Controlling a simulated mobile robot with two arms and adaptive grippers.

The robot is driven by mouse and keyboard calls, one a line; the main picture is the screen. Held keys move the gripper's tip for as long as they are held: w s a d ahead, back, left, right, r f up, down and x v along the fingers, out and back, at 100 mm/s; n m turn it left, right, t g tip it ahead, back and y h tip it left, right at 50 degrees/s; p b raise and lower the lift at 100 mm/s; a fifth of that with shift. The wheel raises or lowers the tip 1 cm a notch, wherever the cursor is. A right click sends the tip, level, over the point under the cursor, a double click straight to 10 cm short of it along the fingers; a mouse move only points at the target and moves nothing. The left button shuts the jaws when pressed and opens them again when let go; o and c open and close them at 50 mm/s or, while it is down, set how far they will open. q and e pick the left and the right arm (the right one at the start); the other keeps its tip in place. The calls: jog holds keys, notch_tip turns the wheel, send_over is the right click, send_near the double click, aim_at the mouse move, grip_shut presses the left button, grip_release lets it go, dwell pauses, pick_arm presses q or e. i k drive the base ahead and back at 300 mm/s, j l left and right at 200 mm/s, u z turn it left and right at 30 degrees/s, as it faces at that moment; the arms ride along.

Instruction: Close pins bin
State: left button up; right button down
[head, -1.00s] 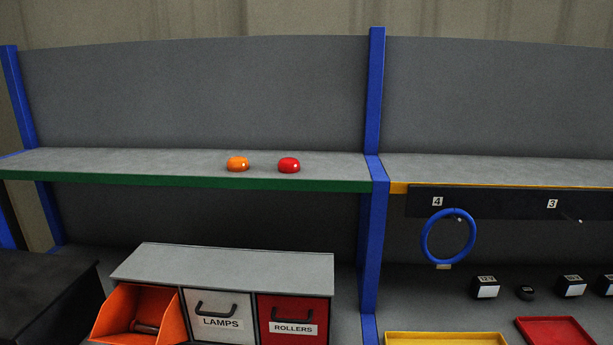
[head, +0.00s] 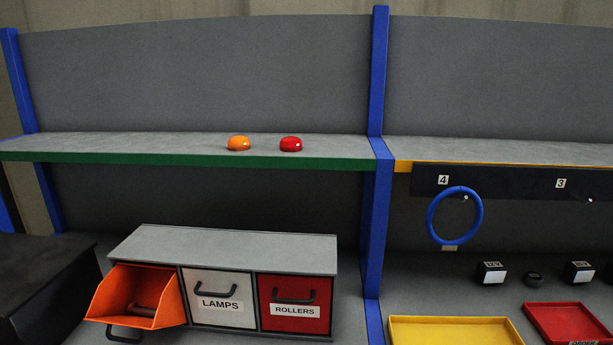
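The grey cabinet (head: 235,246) stands on the lower surface at left of centre, with three bins side by side. Its leftmost bin is orange (head: 117,297) and is tipped open, leaning forward out of the cabinet. A dark cylindrical thing lies inside it, and a black handle (head: 125,335) shows below its front. Its label is not visible, so I cannot read whether it says pins. The white LAMPS bin (head: 219,287) and the red ROLLERS bin (head: 295,283) are shut. Neither of my grippers shows in the head view.
A black box (head: 45,280) stands left of the cabinet. A blue post (head: 377,225) rises to its right. A shelf (head: 120,146) above carries an orange and a red dome. At right are a blue ring (head: 430,222) on a hook, a yellow tray (head: 455,320) and a red tray (head: 565,308).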

aim_at(158, 287)
jog(key=k+j+u, duration=0.1)
jog(key=u, duration=0.35)
jog(key=k+j+u, duration=0.2)
jog(key=u, duration=0.2)
jog(key=k, duration=0.05)
